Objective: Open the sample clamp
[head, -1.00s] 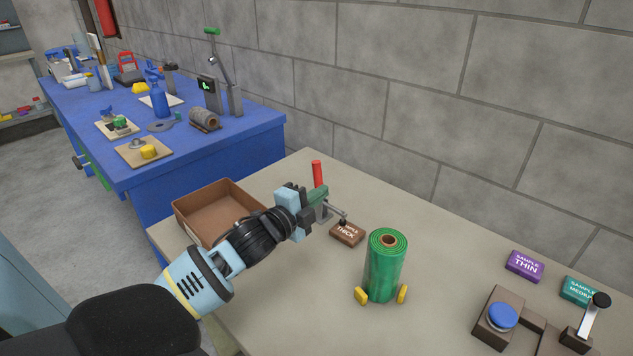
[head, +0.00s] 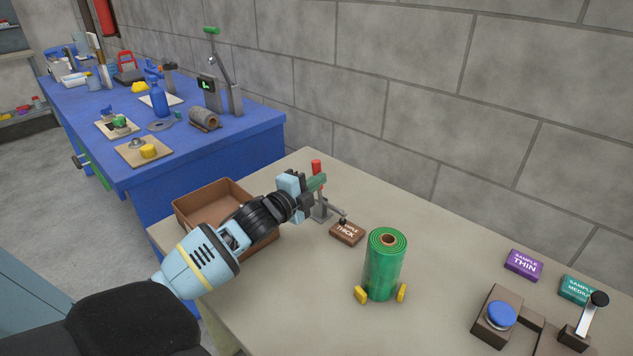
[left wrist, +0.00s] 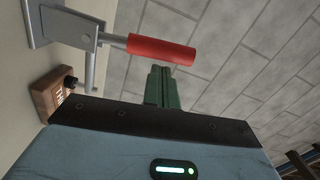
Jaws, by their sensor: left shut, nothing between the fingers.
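The sample clamp has a red handle (head: 316,167) that stands upright above its grey metal body (head: 322,212). Its arm reaches to a dark tip at the brown block marked "Sample Thick" (head: 347,234). My left gripper (head: 317,182) is shut and empty, its green fingers beside the handle and hiding its lower part in the head view. In the left wrist view the red handle (left wrist: 161,49) lies just past the green fingertips (left wrist: 163,74); whether they touch cannot be told. The brown block (left wrist: 50,98) also shows there. My right gripper is out of view.
A green roll (head: 384,268) with yellow feet stands right of the clamp. A brown tray (head: 190,222) sits behind my left arm. Purple (head: 524,264) and teal (head: 578,290) sample blocks and a blue-button device (head: 502,316) are at right. A grey block wall stands behind.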

